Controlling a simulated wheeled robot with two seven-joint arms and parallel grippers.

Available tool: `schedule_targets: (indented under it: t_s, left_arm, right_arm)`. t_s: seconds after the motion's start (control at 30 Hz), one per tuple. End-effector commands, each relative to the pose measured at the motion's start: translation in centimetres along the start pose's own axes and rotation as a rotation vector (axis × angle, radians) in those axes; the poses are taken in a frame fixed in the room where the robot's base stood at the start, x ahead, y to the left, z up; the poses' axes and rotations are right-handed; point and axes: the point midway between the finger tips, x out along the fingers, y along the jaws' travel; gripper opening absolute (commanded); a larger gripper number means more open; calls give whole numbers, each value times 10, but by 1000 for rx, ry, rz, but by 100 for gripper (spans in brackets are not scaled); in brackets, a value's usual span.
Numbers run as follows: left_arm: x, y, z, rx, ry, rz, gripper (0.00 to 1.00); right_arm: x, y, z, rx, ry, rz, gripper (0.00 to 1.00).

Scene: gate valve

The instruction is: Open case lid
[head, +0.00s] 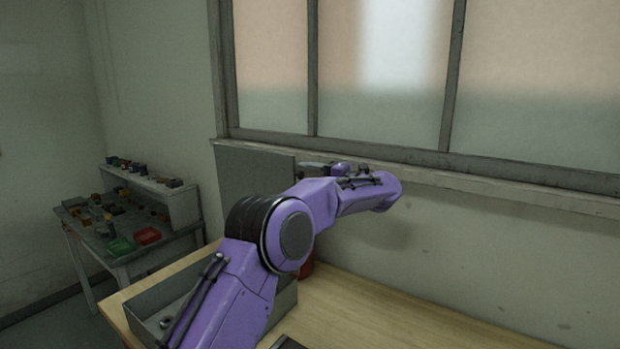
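The grey metal case (152,300) sits on the wooden table, its open tray partly hidden by my purple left arm. A flat grey panel that looks like its lid (245,180) stands roughly upright at the back, below the window sill. Its lower part and hinge are hidden by my arm. My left gripper (312,166) is at the panel's upper right edge, mostly behind my wrist. I cannot tell whether it touches the panel or whether its fingers are open. My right gripper is not in view.
The wooden table (400,315) is clear on the right. A red object (306,269) shows partly behind my arm, and a dark object (288,342) at the bottom edge. A side bench (120,245) with small parts and bins stands at left. The wall and window close off the back.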

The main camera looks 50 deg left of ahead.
Motion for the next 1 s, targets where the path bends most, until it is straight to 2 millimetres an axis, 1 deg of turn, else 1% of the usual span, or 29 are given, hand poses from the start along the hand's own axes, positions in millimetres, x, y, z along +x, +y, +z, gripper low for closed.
schedule_targets:
  t_s: [0.17, 0.27, 0.37, 0.5, 0.6, 0.7, 0.8, 1.0]
  left_arm:
    - [0, 0, 0, -1, 1, 0, 49]
    - [-9, -2, 0, -3, 0, 2, 49]
    - [-30, -6, 0, -3, -2, 3, 49]
    - [-66, -5, 1, -4, -3, 5, 49]
    - [-86, -4, 1, -2, -3, 2, 49]
    - [-99, -2, 1, -1, -1, 2, 49]
    - [-106, -1, 1, 0, 0, 1, 49]
    - [-106, 0, 1, 1, 0, 0, 49]
  right_arm:
    - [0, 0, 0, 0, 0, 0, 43]
    - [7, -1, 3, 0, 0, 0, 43]
    - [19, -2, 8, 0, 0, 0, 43]
    - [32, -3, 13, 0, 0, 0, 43]
    - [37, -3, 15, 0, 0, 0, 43]
    - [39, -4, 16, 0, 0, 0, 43]
    - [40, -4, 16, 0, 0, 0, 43]
    - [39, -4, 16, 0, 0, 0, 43]
